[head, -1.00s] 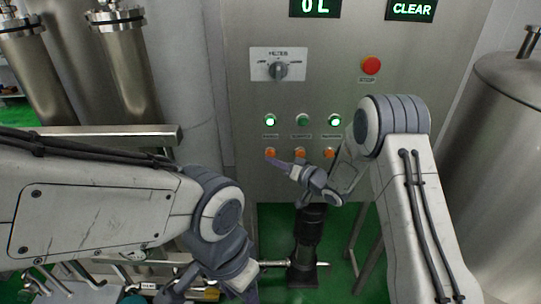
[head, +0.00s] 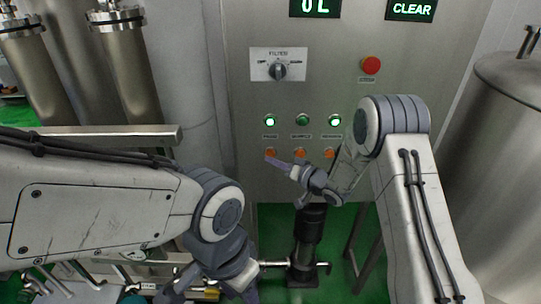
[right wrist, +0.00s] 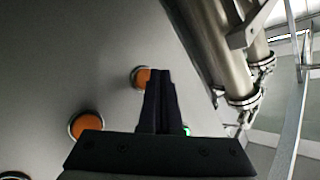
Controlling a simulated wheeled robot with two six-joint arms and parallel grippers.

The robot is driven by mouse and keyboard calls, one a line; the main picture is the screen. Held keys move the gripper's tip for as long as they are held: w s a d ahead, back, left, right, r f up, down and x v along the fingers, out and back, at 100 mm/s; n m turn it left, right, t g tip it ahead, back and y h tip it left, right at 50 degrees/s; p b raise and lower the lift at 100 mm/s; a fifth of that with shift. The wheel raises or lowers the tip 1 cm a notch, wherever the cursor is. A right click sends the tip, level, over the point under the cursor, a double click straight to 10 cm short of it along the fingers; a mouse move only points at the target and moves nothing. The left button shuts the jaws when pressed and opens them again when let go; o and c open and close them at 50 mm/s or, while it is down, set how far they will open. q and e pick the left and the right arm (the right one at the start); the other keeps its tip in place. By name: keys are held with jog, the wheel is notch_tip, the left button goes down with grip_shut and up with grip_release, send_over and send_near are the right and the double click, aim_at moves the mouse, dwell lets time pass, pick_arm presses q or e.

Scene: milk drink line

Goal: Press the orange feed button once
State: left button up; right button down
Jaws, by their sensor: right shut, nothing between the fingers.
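Three orange buttons sit in a row on the steel panel: a left one (head: 270,152), a middle one (head: 300,152) and a right one (head: 330,153). Their labels are too small to read, so I cannot tell which is feed. My right gripper (head: 271,159) is shut and empty, its tip just below the left button in the head view. In the right wrist view its fingers (right wrist: 160,74) overlap the edge of one orange button (right wrist: 140,76); contact cannot be told. Another orange button (right wrist: 87,125) is farther left there. My left gripper (head: 215,287) is low, partly cut off.
Green lamps (head: 302,120) sit above the buttons, the outer two brightly lit. A selector knob (head: 278,71) and a red button (head: 371,65) are higher on the panel. Displays at the top read "0 L" and "CLEAR" (head: 411,10). A steel tank (head: 510,150) stands at right.

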jog(key=shift+w, duration=0.15)
dwell(0.4)
jog(key=shift+w, duration=0.25)
jog(key=shift+w, duration=0.45)
dwell(0.7)
jog(key=shift+s, duration=0.9)
jog(key=shift+s, duration=2.5)
